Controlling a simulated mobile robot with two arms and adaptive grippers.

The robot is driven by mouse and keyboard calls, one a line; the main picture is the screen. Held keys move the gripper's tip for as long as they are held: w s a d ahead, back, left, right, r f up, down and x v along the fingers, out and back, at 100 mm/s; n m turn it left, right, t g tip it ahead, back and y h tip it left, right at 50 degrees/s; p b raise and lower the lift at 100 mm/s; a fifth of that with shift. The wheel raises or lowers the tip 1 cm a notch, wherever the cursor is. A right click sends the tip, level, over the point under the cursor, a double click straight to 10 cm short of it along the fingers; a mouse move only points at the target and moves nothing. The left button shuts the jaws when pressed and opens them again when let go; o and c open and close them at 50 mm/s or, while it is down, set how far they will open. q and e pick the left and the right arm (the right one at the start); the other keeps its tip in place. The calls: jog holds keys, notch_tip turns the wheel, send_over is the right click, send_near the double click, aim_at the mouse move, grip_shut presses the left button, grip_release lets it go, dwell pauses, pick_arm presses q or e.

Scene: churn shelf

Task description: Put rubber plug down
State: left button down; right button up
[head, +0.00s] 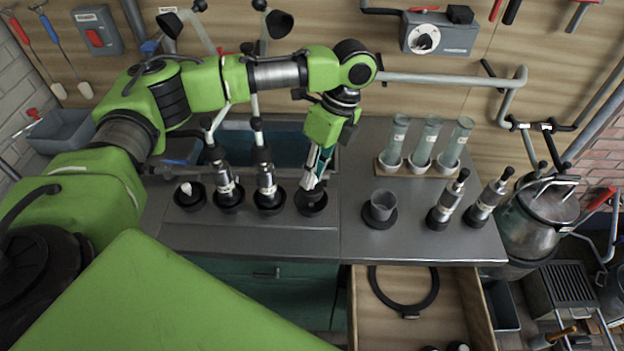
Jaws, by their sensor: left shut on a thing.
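My left gripper (312,182) comes down, fingers pointing down, over the rightmost of a row of black round holders (311,204) on the metal counter. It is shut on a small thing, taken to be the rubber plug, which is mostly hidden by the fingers. I cannot tell whether the plug touches the holder. The leftmost black holder (190,200) has a small pale piece in it. Two metal milking cups (225,180) (266,180) stand upright in the holders between. My right gripper is not in view.
A grey cup (381,204) stands on a black base to the right. Behind it is a rack with three clear tubes (421,143). Two metal cylinders (448,198) (486,200) stand near the counter's right end. An open drawer (440,295) juts out below.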

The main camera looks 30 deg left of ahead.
pick_arm(q)
jog(key=f, duration=0.1)
jog(key=f+p, duration=0.1)
jog(key=f, duration=0.1)
jog(key=shift+w+a, duration=0.3)
jog(key=shift+f, duration=0.55)
jog(key=shift+f+p, duration=0.45)
jog(key=shift+f, duration=0.15)
jog(key=c, duration=1.9)
grip_release()
jog(key=shift+r, duration=0.15)
